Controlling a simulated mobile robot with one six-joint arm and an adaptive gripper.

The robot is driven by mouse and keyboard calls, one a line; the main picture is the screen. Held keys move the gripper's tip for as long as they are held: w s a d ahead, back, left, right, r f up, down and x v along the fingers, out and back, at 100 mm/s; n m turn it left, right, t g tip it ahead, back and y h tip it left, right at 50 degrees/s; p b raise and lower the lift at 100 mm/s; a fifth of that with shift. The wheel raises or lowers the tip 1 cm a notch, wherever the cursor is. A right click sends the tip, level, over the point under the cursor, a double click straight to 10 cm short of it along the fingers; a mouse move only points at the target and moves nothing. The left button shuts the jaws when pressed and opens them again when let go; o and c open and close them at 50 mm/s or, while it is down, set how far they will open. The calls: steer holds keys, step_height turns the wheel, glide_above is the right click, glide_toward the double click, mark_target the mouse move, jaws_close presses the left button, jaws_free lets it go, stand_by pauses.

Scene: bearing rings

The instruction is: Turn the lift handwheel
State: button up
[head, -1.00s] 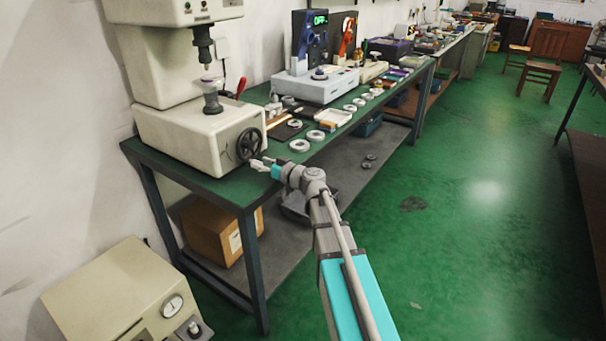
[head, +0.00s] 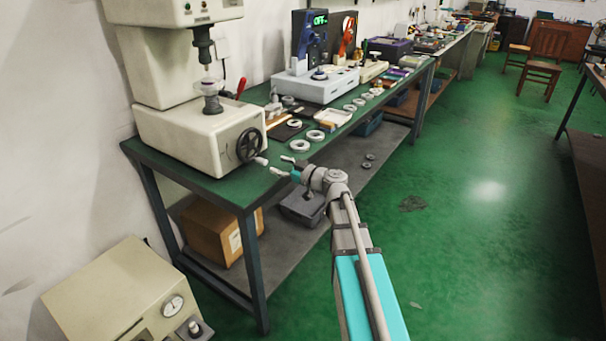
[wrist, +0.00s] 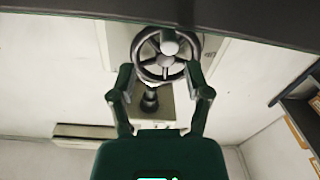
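The dark spoked handwheel (head: 249,145) is on the front of the cream press-like tester (head: 180,138), at the near end of the bench. Its pale handle knob (head: 261,161) sticks out at the lower right of the rim. My gripper (head: 283,165) is just right of the knob, open and empty, with a gap between knob and fingertips. In the wrist view the handwheel (wrist: 148,67) is ahead, between and beyond my spread fingers (wrist: 160,72), with a light round knob (wrist: 169,45) in front of it. The lift post with its small table (head: 211,98) stands above the tester base.
The green bench top (head: 205,185) holds several metal rings (head: 315,135), a white tray (head: 333,118) and a grey instrument (head: 315,85). A cardboard box (head: 215,232) is on the lower shelf. A beige cabinet (head: 105,300) stands front left. The green floor at right is open.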

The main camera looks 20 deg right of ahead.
mark_target(266, 163)
steer(key=v, duration=0.8)
stand_by(0.4)
steer(key=m, duration=0.1)
steer(key=s+a+m+h, duration=0.1)
steer(key=m, duration=0.1)
steer(key=shift+s+a+f+t, duration=0.1)
steer(key=shift+a+f+t, duration=0.1)
steer(key=shift+t, duration=0.2)
steer(key=shift+x, duration=6.9)
jaws_close()
